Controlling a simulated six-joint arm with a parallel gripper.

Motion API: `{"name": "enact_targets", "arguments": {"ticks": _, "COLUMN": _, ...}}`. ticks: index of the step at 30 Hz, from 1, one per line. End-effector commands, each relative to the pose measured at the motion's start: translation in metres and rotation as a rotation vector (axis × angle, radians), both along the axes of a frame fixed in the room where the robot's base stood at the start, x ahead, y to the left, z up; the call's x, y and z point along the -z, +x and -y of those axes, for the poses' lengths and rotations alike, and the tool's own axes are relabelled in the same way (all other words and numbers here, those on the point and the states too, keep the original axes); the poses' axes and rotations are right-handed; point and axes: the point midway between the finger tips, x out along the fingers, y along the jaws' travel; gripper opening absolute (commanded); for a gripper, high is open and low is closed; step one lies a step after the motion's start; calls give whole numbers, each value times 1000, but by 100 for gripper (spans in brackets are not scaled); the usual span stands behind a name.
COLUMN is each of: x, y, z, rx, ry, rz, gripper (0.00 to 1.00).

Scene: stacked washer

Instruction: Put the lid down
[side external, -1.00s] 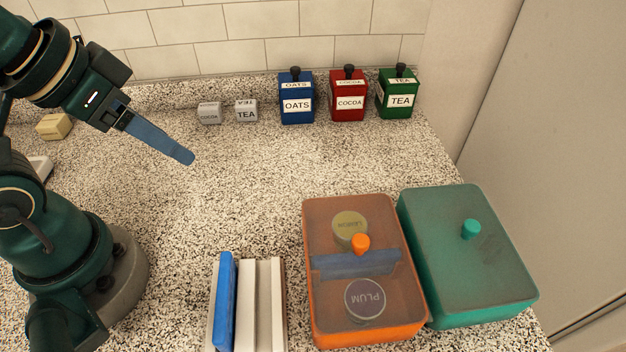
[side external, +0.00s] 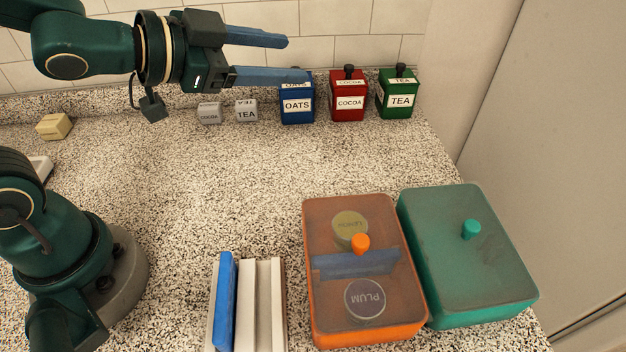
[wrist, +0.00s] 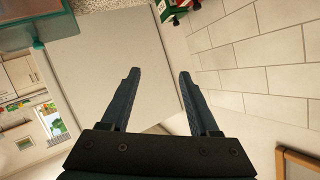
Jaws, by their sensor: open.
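An orange box (side external: 318,290) stands at the front right with a see-through lid (side external: 340,215) on it, topped by an orange knob (side external: 360,243). Through the lid I see a LEMON tin (side external: 349,226), a PLUM tin (side external: 371,298) and a blue divider or bar. A teal box (side external: 480,312) stands to its right, also covered by a lid (side external: 450,210) with a teal knob (side external: 470,229). My gripper (side external: 298,60) is open and empty, high at the back left, well away from both lids. In the wrist view its two fingers (wrist: 160,73) are apart with nothing between them.
Blue OATS (side external: 297,105), red COCOA (side external: 348,101) and green TEA (side external: 400,100) canisters line the back. Small grey COCOA (side external: 209,114) and TEA (side external: 246,113) blocks stand left of them. Upright slabs (side external: 248,310) stand left of the orange box. The middle counter is clear.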

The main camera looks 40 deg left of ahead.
Motion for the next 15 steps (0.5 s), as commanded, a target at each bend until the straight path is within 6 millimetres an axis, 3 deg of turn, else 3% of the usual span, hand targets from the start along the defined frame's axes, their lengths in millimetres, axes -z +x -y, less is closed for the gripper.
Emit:
{"name": "enact_targets", "arguments": {"ticks": 4, "x": 31, "y": -7, "z": 56, "rx": 305, "ry": -35, "rz": -5, "gripper": 62}}
{"name": "enact_targets", "arguments": {"ticks": 9, "x": 66, "y": -44, "z": 105, "rx": 603, "ry": -160, "rz": -84, "gripper": 62}}
{"name": "enact_targets", "arguments": {"ticks": 15, "x": 103, "y": -79, "z": 124, "rx": 750, "ry": -261, "rz": -232, "gripper": 62}}
